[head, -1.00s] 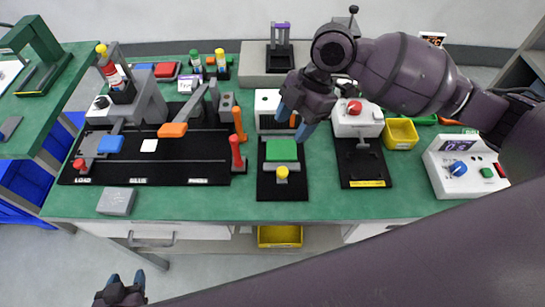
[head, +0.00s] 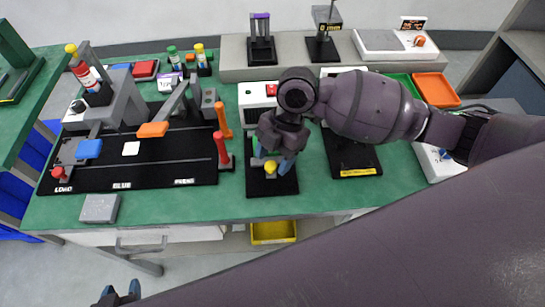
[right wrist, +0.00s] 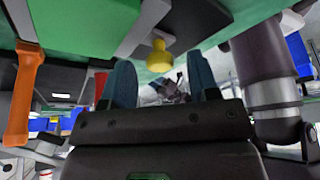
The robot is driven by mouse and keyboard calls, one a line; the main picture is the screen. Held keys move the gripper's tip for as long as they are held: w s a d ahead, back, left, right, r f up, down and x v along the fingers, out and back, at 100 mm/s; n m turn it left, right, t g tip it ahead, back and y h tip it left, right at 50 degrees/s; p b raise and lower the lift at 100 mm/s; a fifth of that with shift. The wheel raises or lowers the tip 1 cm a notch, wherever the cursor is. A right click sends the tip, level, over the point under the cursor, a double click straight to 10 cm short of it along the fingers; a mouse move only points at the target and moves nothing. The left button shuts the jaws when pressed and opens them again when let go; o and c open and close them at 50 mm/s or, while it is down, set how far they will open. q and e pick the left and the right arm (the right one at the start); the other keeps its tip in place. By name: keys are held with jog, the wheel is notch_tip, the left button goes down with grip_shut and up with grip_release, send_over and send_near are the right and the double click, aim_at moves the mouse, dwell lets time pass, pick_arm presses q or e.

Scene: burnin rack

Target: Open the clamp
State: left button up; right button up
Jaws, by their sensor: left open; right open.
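A fixture with a black base (head: 272,188), a green block (head: 257,149) and a yellow knob (head: 270,167) stands mid-table. I cannot tell for certain which part is the clamp. My right gripper (head: 276,160) is open over the fixture, close to the yellow knob, and hides most of the green block. In the right wrist view the yellow knob (right wrist: 160,57) shows between and beyond the two blue fingertips (right wrist: 162,78), not gripped. My left gripper (head: 120,291) is open and empty at the bottom left, away from the table.
An upright orange handle (head: 222,120) and a red handle (head: 222,150) stand just left of the fixture. A black station plate (head: 355,158) lies to its right. A grey block (head: 99,208) sits near the front edge. A yellow bin (head: 273,231) is below the table edge.

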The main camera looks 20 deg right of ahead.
jog(key=shift+s+a+f, duration=0.1)
jog(key=shift+a+f, duration=0.05)
jog(key=shift+f, duration=0.2)
